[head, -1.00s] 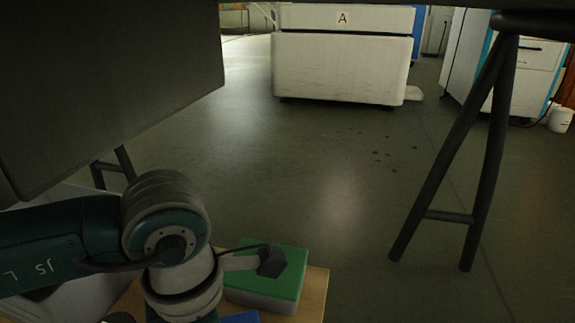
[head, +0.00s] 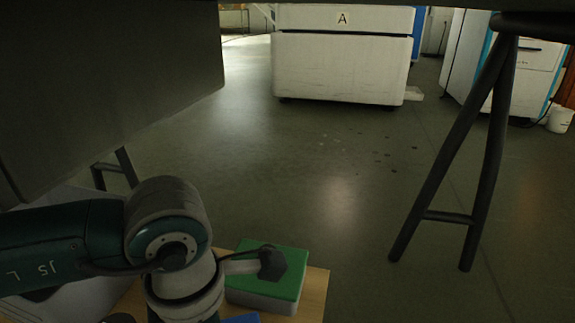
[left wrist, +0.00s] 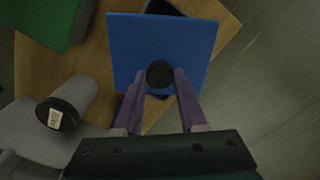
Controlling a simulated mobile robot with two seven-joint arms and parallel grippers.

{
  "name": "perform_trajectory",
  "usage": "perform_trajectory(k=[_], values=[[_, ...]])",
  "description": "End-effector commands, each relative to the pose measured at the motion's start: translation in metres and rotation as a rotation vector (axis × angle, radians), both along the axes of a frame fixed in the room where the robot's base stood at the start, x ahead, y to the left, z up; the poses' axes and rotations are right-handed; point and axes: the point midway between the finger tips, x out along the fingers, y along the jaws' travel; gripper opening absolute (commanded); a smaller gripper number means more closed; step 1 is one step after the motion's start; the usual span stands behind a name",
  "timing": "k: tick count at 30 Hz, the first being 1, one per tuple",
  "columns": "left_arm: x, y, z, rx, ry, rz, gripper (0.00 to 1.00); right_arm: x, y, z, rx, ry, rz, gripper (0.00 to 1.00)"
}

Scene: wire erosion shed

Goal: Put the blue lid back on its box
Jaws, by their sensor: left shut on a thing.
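In the left wrist view, the blue lid (left wrist: 135,45) is a flat square plate with a round black knob (left wrist: 160,74). My left gripper (left wrist: 160,78) has its purple fingers shut on that knob, one on each side. A dark-rimmed box (left wrist: 165,6) shows partly beyond the lid's far edge, and a bit of dark shows below the near edge. The lid hides most of it, so I cannot tell whether they touch. In the head view only a corner of the blue lid (head: 241,319) shows at the bottom edge. My right gripper is not in view.
A grey box with a green lid (head: 280,266) stands close by on the wooden table (head: 316,296); it also shows in the left wrist view (left wrist: 45,20). Open floor lies beyond the table's right edge.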

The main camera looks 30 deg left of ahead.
Motion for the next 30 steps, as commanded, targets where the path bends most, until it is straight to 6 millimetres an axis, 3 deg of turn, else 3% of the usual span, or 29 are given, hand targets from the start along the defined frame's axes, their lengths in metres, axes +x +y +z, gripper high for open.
perform_trajectory(k=[8, 9, 18, 23, 30], values=[[0.0001, 0.0001, -0.0001, 0.000, 0.000, 0.000, 0.00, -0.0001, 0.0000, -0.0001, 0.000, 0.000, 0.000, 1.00], [0.0001, 0.0001, -0.0001, 0.000, 0.000, 0.000, 0.43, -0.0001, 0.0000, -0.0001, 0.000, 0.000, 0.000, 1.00], [0.0000, 0.0001, -0.0001, 0.000, 0.000, 0.000, 0.76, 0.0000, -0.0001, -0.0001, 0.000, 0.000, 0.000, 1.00], [0.0000, 0.0001, -0.0001, 0.000, 0.000, 0.000, 0.76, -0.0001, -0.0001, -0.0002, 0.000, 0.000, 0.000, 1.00], [-0.0002, 0.0001, -0.0003, 0.000, 0.001, 0.000, 1.00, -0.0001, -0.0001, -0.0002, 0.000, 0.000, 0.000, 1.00]])
